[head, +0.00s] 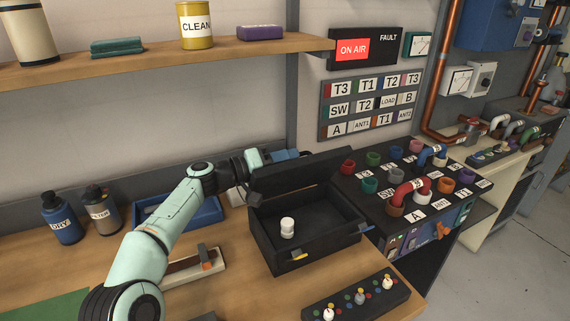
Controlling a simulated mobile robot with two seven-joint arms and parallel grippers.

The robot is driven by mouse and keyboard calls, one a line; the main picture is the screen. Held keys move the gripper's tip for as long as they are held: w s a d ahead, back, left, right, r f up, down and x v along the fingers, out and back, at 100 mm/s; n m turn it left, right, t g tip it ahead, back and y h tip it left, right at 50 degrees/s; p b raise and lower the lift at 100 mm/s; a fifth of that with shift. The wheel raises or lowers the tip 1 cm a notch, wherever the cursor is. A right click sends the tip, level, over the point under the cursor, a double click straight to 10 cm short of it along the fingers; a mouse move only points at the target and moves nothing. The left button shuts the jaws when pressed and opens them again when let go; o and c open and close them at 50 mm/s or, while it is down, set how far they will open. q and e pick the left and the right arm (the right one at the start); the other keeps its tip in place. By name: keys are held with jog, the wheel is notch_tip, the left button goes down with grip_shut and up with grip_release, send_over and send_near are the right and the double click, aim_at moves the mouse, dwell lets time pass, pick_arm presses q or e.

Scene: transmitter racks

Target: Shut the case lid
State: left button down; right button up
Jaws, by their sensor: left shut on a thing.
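The black case (316,257) stands open on the wooden bench, with a small white jar-like object (287,228) inside it. Its lid (300,174) is raised at the back of the case. My left gripper (249,181) is at the left end of the lid and is shut on the lid. Its fingertips are dark and hard to make out against the black lid. My right gripper is not in view.
A socket panel with coloured plugs (371,185) stands close to the right of the case. A switch box (357,299) lies in front. A blue tray (205,213) and two bottles (62,219) are to the left. A shelf (150,57) hangs above.

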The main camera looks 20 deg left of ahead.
pick_arm(q)
jog(key=shift+s+d, duration=0.1)
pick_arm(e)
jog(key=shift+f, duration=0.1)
pick_arm(q)
jog(key=c, duration=1.2)
grip_release()
jog(key=shift+r, duration=0.1)
jog(key=shift+o, duration=0.2)
jog(key=shift+s+a, duration=0.15)
jog(key=shift+a, duration=0.05)
jog(key=b+v, duration=0.2)
jog(key=v, duration=1.1)
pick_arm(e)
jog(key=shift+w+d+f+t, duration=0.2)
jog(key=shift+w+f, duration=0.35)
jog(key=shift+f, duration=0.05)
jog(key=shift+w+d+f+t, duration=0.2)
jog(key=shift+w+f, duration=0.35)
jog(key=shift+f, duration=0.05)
pick_arm(q)
jog(key=shift+d, duration=0.1)
